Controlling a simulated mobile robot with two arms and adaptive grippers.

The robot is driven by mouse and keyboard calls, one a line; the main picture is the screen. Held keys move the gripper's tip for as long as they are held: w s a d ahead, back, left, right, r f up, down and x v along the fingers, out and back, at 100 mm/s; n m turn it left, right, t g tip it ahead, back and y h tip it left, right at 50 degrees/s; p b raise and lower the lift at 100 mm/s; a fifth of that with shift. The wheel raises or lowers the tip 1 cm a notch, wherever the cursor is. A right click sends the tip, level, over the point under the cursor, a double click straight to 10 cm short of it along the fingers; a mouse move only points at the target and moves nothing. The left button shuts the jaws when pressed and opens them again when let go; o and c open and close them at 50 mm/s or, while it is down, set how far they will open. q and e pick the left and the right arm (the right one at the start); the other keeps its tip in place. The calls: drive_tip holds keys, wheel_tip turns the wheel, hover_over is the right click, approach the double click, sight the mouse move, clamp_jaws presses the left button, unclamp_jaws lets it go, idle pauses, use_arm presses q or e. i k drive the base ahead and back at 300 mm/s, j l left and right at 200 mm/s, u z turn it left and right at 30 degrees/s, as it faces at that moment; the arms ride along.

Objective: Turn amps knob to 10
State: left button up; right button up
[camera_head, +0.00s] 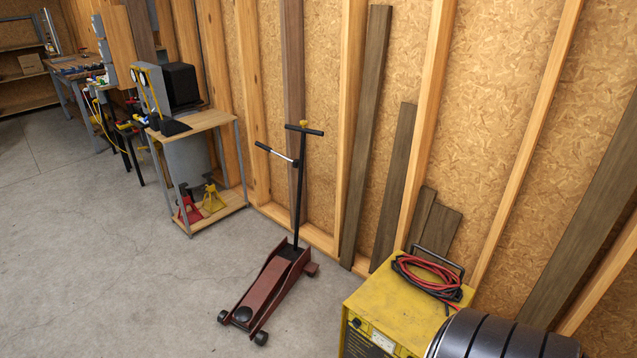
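A yellow box-shaped machine (392,303) stands on the floor at the bottom right. The upper part of its front panel shows, with a small dark round knob (356,322) and a pale meter (383,341). The lower front is cut off by the bottom edge of the picture. I cannot read any amps marking or the knob's setting. Neither of my grippers is in view.
Red and black cables (430,275) lie coiled on the machine. A dark ribbed round thing (490,340) is close beside its right side. A red floor jack (268,290) stands left of it, near a wooden-topped cart (205,121). Concrete floor (130,270) at left is clear.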

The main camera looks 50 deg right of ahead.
sight(356, 322)
drive_tip(key=i+z, duration=0.4)
drive_tip(key=i+j+z, duration=0.25)
drive_tip(key=z, duration=0.15)
drive_tip(key=i+j+z, duration=0.25)
drive_tip(key=z, duration=0.15)
drive_tip(key=i+j+z, duration=0.4)
